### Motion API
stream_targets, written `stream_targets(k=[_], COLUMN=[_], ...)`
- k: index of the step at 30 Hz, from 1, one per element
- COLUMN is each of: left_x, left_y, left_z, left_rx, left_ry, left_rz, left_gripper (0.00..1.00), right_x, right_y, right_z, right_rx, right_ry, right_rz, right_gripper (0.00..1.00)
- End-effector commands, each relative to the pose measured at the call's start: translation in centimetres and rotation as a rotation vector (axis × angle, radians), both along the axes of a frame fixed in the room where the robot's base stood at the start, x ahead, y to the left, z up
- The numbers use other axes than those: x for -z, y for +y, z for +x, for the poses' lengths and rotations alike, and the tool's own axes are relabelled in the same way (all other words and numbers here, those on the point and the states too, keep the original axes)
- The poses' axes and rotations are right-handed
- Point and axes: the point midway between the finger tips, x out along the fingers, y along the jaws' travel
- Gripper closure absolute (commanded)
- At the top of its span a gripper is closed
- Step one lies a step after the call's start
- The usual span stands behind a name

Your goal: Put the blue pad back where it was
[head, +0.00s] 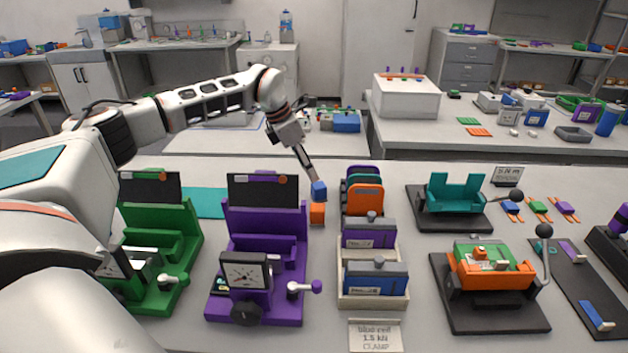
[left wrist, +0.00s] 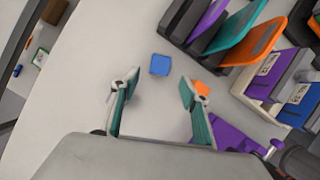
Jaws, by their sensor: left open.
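A small blue block (head: 319,190), the only loose blue piece near my left gripper, sits on the table just behind a small orange block (head: 317,214). In the left wrist view the blue block (left wrist: 160,64) lies beyond and between the fingertips, apart from them. The orange block (left wrist: 201,87) is partly hidden by the right-hand finger. My left gripper (head: 307,163) is open and empty, above and slightly left of the blue block; it also shows in the left wrist view (left wrist: 159,80). My right gripper is not in view.
A purple fixture (head: 290,225) stands left of the blocks. A rack of coloured plates (head: 365,195) and trays with purple and blue cells (head: 374,297) stand to the right. Flat blue, green and purple pieces (head: 538,206) lie farther right. Bare table lies behind the blocks.

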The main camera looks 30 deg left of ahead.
Motion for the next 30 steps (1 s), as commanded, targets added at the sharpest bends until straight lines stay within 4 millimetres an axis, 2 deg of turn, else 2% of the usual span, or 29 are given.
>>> stream_targets(k=[3,8,25,28,30], left_x=[-1.7,-2.7,-2.9,-3.0,-3.2], left_y=[0.4,0.7,0.7,0.0,-1.5], left_z=[-0.5,-0.9,-1.0,-0.9,-0.8], left_rx=[0.000,0.001,0.001,0.006,0.014], left_ry=[-0.003,-0.001,0.000,0.000,0.002], left_rz=[0.001,0.001,0.000,-0.010,-0.038], left_gripper=[0.55,0.55,0.55,0.55,0.55], right_x=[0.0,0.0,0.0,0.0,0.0], right_y=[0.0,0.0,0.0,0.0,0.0], right_z=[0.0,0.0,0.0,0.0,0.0], right_rx=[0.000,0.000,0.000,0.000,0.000], right_ry=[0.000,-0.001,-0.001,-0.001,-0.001], right_rz=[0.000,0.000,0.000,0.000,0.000], right_gripper=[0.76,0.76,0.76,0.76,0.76])
